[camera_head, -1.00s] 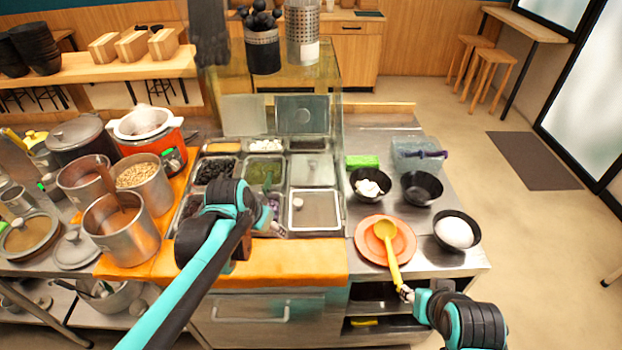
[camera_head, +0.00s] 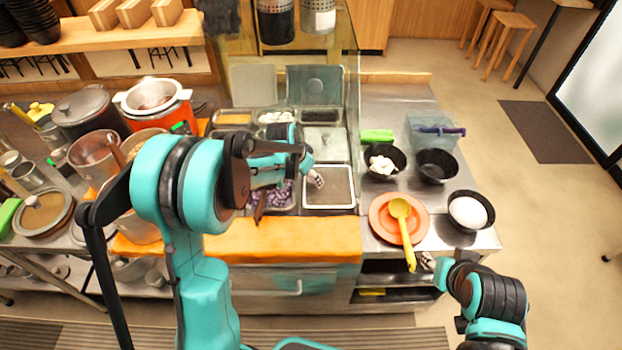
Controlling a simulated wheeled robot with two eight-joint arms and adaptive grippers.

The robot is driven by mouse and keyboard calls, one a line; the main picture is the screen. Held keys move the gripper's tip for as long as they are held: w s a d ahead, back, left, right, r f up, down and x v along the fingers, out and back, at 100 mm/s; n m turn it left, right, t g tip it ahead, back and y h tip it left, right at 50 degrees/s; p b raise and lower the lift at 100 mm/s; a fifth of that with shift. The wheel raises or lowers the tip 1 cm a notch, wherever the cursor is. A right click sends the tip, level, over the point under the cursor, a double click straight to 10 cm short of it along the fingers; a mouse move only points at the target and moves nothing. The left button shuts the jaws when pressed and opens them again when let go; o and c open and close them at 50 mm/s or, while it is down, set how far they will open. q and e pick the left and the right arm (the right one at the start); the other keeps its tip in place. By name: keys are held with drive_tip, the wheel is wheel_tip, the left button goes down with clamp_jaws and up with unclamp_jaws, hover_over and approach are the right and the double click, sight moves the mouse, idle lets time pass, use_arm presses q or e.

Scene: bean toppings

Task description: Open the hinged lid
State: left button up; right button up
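Two lids stand upright at the back, one pale (camera_head: 253,84) and one grey (camera_head: 314,84). My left gripper (camera_head: 316,179) reaches in from the left, over the left part of the front lid. Its fingers hide the lid's knob, and contact is unclear. My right gripper (camera_head: 426,262) is beside the handle end of a yellow ladle (camera_head: 401,212); whether it grips the handle is unclear.
The ladle rests on an orange plate (camera_head: 378,220). Black bowls (camera_head: 437,167) and a clear bin (camera_head: 422,130) stand at right. Pots (camera_head: 88,112) crowd the left. My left arm hides much of the left compartments.

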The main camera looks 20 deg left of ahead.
use_arm(q)
drive_tip(key=shift+w+d+f, duration=0.1)
drive_tip(key=shift+f, duration=0.25)
clamp_jaws()
drive_tip(key=shift+r, duration=0.15)
